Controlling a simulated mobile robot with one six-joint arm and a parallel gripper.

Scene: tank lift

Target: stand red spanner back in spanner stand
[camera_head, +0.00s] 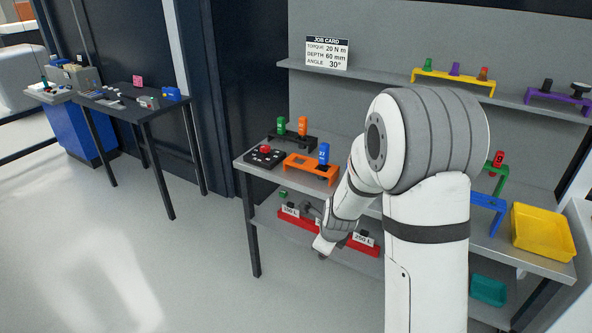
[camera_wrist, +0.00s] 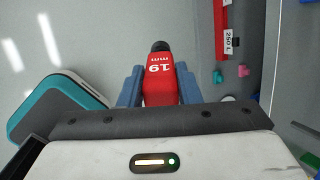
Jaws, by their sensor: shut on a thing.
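The red spanner (camera_wrist: 160,84), marked 19 mm, shows in the wrist view with a dark round end at the top. My gripper (camera_wrist: 158,90) is shut on it, with a blue finger on each side. The spanner cannot be made out in the head view, where my arm hangs in front of the bench. Several coloured stands are on the bench and shelf: an orange stand (camera_head: 300,165) with a blue-handled tool, a black stand (camera_head: 305,141), a green stand (camera_head: 503,178) and a blue stand (camera_head: 487,203). I cannot tell which is the spanner stand.
A yellow tray (camera_head: 541,233) is at the bench's right. A black box with red knobs (camera_head: 265,157) is at its left end. Red holders (camera_head: 296,217) are on the lower shelf. A yellow rack (camera_head: 453,78) and job card (camera_head: 327,52) are above.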

